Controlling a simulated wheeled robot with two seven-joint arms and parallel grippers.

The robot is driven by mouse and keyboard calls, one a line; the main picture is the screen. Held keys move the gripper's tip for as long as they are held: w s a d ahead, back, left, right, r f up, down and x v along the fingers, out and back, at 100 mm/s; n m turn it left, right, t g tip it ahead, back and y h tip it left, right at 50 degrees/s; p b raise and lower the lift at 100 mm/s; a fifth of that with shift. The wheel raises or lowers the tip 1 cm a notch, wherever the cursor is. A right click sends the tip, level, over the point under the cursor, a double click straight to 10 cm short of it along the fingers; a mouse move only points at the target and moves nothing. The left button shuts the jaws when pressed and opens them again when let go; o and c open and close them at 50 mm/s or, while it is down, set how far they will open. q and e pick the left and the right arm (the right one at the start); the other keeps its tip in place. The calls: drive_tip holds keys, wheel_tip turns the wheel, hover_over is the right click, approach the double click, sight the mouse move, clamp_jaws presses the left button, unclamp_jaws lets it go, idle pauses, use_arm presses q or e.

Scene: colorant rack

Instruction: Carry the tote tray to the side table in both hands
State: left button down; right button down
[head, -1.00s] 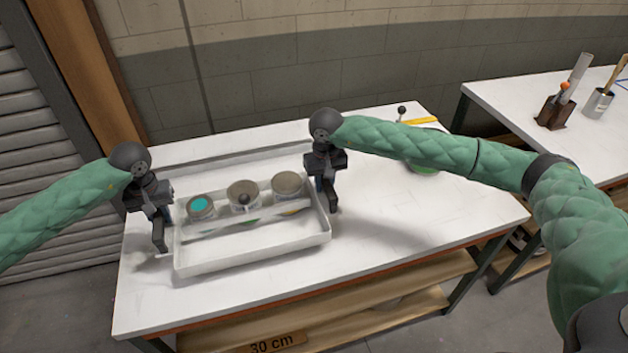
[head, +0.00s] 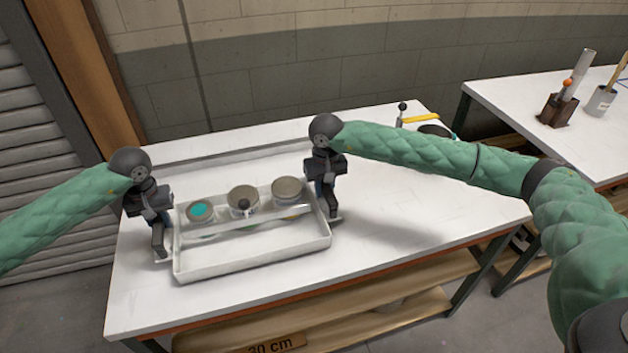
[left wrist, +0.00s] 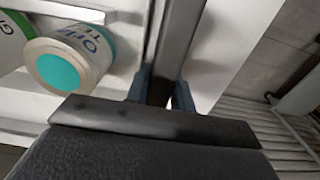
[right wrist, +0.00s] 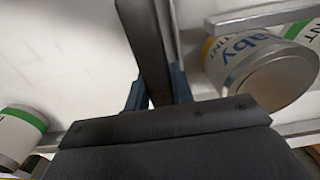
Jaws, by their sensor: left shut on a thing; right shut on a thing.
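The white tote tray (head: 252,263) is over the left part of the white worktable, looking level. It holds three paint cans: one with a teal top (head: 200,211), a middle one (head: 243,199) and a right one (head: 288,191). A handle bar (head: 262,217) runs lengthwise across the tray. My left gripper (head: 160,242) is shut on the tray's left end wall, and my right gripper (head: 330,205) on its right end wall. The teal-topped can (left wrist: 62,68) shows beside the left jaws; a can with blue lettering (right wrist: 262,75) shows beside the right jaws.
The worktable (head: 400,245) is clear right of the tray. A yellow-handled tool (head: 421,119) and a dark round item (head: 435,131) lie at its back right. A second white-topped table (head: 510,95) at right bears a brown holder (head: 558,110) and a tin (head: 600,101).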

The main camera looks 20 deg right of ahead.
use_arm(q)
drive_tip(key=shift+f+b, duration=0.6)
drive_tip(key=shift+f, duration=0.05)
use_arm(e)
drive_tip(key=shift+f, duration=0.65)
use_arm(q)
drive_tip(key=c, duration=1.2)
unclamp_jaws()
use_arm(e)
drive_tip(key=c, duration=1.2)
unclamp_jaws()
use_arm(q)
drive_tip(key=shift+r, duration=0.1)
wheel_tip(320, 180, up, 12)
drive_tip(key=shift+f, duration=0.2)
drive_tip(key=shift+r, duration=0.1)
use_arm(e)
drive_tip(key=shift+r, duration=0.45)
wheel_tip(320, 180, up, 11)
drive_tip(key=shift+r, duration=0.1)
